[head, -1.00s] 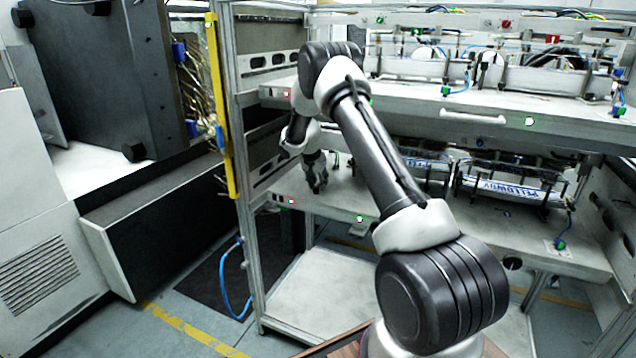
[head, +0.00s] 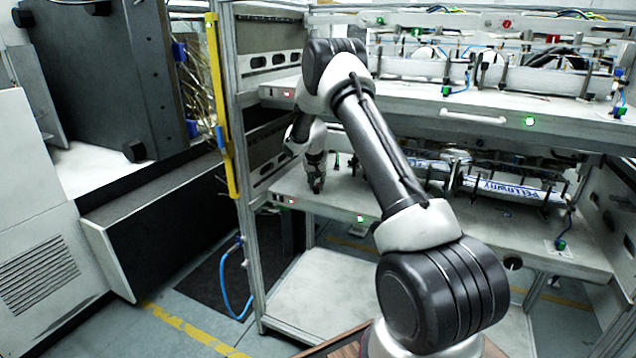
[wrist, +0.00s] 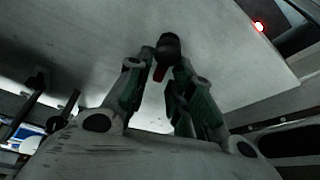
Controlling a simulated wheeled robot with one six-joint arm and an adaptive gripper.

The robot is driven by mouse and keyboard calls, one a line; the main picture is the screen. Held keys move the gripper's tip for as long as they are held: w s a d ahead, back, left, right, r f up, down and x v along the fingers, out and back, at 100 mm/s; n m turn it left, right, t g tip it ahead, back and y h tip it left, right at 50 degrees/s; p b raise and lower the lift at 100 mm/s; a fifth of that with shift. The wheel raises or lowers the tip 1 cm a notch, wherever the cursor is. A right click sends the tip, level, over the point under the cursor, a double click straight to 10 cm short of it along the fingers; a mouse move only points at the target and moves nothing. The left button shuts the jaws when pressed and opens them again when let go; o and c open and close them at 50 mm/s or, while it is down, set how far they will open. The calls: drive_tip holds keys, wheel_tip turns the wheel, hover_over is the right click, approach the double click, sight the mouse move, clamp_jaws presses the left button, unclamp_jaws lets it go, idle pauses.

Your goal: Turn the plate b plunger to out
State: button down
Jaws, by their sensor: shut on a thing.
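My gripper (head: 317,187) reaches down to the left end of the lower white plate (head: 345,200) in the head view. In the wrist view my gripper (wrist: 163,68) is shut on the plunger (wrist: 168,47), a small black knob with a red part showing below it. The knob sits between the two green-padded fingertips, against the plate's pale surface. In the head view the gripper hides the plunger. I cannot tell from these views whether the plunger stands in or out.
An upper white plate (head: 400,98) with a handle hangs close above my wrist. A metal post with a yellow strip (head: 222,120) stands to the left. Label holders (head: 515,188) stand on the lower plate to the right. A red light (wrist: 260,26) glows near the plate's edge.

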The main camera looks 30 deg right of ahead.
drive_tip(key=n, duration=0.1)
drive_tip(key=n+y, duration=0.1)
drive_tip(key=n, duration=0.1)
drive_tip(key=n+y, duration=0.1)
drive_tip(key=n, duration=0.1)
drive_tip(key=shift+w+a+t, duration=0.2)
drive_tip(key=shift+a+t, duration=0.2)
drive_tip(key=shift+a+n+y, duration=0.25)
drive_tip(key=shift+n+y, duration=0.45)
drive_tip(key=shift+n, duration=1.1)
drive_tip(key=c, duration=1.5)
unclamp_jaws()
drive_tip(key=shift+r, duration=0.1)
drive_tip(key=shift+s+r, duration=0.2)
drive_tip(key=shift+r, duration=0.15)
drive_tip(key=s, duration=0.4)
drive_tip(key=s+d, duration=0.1)
drive_tip(key=s, duration=0.3)
drive_tip(key=s+d, duration=0.1)
drive_tip(key=s, duration=0.3)
drive_tip(key=shift+r, duration=0.1)
